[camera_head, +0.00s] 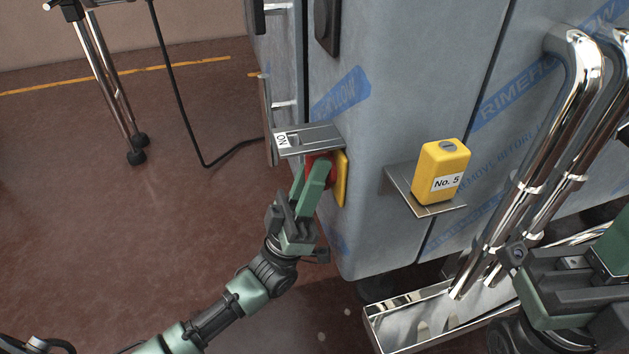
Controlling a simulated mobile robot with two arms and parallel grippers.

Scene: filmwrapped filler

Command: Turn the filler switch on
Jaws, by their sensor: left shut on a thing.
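The filler switch is a red knob (325,162) on a yellow backing plate (341,180), mounted on the side of the grey film-wrapped cabinet. A small metal hood (308,139) with a white label, seemingly reading "ON", juts out just above it. My left gripper (316,170) reaches up from below and is shut on the red knob. Its green fingers hide most of the knob, so I cannot tell the knob's exact angle. Part of my right arm (570,290) shows at the lower right, away from the switch; its finger opening does not show clearly.
A yellow block (441,172) marked "No. 5" stands on a small metal shelf (432,208) right of the switch. Shiny bent pipes (545,150) rise from a metal trough (410,318). A black cable (178,90) hangs at the left near a wheeled stand (107,85). The left floor is mostly open.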

